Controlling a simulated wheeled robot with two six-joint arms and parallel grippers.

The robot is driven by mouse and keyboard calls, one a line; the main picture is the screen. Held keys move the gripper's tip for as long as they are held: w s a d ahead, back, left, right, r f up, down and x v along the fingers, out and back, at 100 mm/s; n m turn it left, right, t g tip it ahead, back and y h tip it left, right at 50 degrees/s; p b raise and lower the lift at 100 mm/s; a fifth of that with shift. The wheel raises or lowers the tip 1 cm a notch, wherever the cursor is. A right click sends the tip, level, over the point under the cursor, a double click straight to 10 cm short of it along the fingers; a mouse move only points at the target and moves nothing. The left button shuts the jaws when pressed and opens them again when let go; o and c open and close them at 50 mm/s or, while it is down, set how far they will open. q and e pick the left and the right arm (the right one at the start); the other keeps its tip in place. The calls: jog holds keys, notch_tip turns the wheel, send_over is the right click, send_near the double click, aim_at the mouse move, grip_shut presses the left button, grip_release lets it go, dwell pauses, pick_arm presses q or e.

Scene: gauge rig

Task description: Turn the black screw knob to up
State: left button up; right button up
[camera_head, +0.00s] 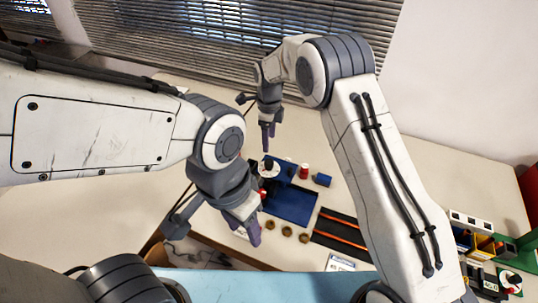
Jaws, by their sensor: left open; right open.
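A black knob (268,163) stands on a white round dial at the left of the blue rig base (296,203). Its pointing direction is too small to tell. My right gripper (268,146) hangs fingers-down just above and behind the knob, open, and appears apart from it. My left gripper (250,236) is lower in the picture, open, near the table's front side and left of the brass pieces. It partly covers the left edge of the blue base.
A red cylinder (304,171) and a blue cylinder (322,180) stand right of the knob. Several brass pieces (287,231) lie in front. A black tray with orange strips (341,232) lies to the right. Another dial (511,281) is at far right. The table's left side is clear.

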aim_at(269, 161)
notch_tip(269, 161, down, 9)
jog(key=p, duration=0.4)
jog(key=shift+f, duration=0.6)
grip_shut()
